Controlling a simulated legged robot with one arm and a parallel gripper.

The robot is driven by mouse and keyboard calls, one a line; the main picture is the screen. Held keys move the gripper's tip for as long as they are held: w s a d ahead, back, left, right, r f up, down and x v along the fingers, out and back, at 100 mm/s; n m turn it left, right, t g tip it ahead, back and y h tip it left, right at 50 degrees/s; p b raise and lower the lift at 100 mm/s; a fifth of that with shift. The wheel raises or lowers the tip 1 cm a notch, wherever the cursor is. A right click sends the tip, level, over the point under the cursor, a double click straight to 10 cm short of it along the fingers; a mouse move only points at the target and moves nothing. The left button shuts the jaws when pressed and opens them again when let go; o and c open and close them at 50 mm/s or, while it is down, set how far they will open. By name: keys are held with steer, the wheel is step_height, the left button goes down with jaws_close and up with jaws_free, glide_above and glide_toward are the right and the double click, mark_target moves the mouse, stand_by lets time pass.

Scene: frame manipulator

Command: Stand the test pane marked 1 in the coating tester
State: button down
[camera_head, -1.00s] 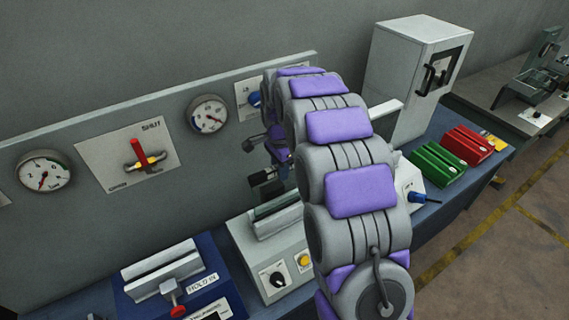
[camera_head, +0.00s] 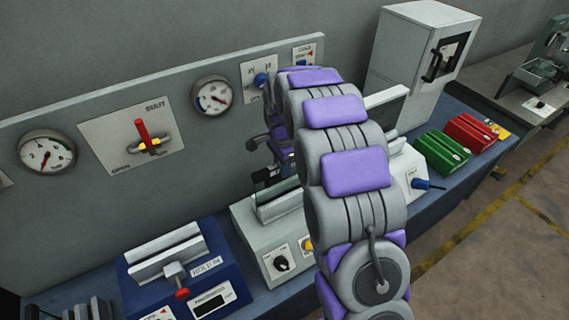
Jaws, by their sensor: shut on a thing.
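My gripper (camera_head: 266,176) is at the middle of the bench, partly hidden behind my own arm. It is shut on a thin, clear greenish pane (camera_head: 283,186). The pane's lower edge is at or just above the slot of a light grey device (camera_head: 252,232) with a black knob and a yellow button. I cannot tell whether the pane is seated. No number can be read on it. I cannot tell which device is the coating tester, as the names are too small or hidden.
A blue device (camera_head: 222,262) with a pale clamp and red-tipped screw stands at left. At right are another device with a blue knob (camera_head: 421,184), a green slotted block (camera_head: 442,150), a red one (camera_head: 471,132) and a white cabinet (camera_head: 410,50). A gauge panel (camera_head: 95,110) stands behind.

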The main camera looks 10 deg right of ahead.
steer(key=shift+a, duration=0.1)
steer(key=shift+d, duration=0.75)
steer(key=shift+d+f, duration=0.1)
steer(key=shift+f, duration=0.1)
steer(key=shift+a+f, duration=0.3)
steer(key=shift+a, duration=0.35)
steer(key=shift+d, duration=0.35)
steer(key=c, duration=0.8)
jaws_free()
steer(key=shift+f, duration=0.1)
steer(key=shift+a, duration=0.1)
